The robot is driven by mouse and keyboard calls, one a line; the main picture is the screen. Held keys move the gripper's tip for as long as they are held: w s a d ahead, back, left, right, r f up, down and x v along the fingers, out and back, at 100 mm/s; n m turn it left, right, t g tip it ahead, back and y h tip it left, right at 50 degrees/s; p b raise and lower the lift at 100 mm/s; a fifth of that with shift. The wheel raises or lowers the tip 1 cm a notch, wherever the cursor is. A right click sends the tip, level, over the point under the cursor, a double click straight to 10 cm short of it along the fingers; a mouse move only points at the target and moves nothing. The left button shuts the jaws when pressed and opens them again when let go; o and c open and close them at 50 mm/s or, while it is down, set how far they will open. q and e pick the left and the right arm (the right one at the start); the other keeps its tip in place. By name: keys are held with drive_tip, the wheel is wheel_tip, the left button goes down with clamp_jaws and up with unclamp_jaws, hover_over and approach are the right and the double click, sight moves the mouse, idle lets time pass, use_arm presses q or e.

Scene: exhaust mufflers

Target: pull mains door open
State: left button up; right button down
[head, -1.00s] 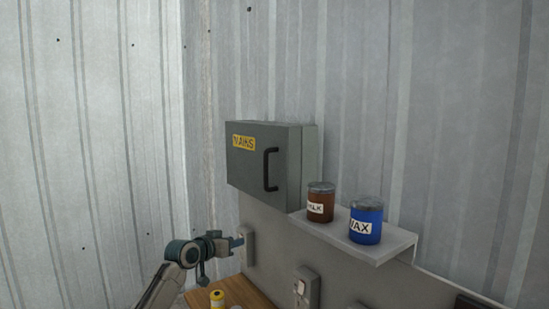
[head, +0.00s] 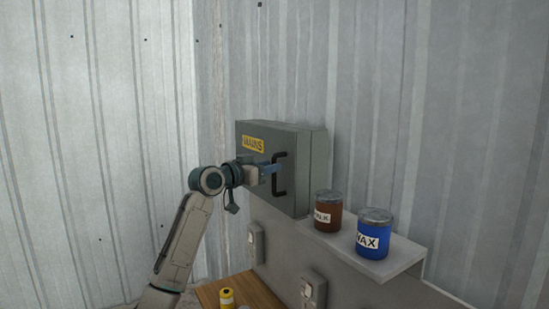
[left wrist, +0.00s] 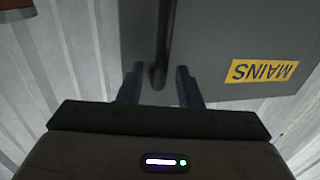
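The grey mains box (head: 262,185) hangs on the wall, with a yellow MAINS label (head: 253,144) and a black vertical handle (head: 280,174) on its door. The door looks shut. My left gripper (head: 277,170) is raised in front of the door at the handle. In the left wrist view its fingers (left wrist: 157,85) are apart, and the handle (left wrist: 163,50) ends between them, nearer the left finger. I cannot tell whether a finger touches the handle. The label shows upside down (left wrist: 262,72) in that view. My right gripper is not in view.
A shelf (head: 395,266) right of the box holds a brown jar (head: 328,212) and a blue WAX jar (head: 373,235). Switches (head: 313,291) sit on the panel below. A yellow-topped item (head: 227,298) stands on the wooden bench (head: 255,290).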

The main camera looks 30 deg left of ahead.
use_arm(q)
drive_tip(key=shift+p+x, duration=0.45)
drive_tip(key=shift+x, duration=0.95)
clamp_jaws()
drive_tip(key=shift+a, duration=0.1)
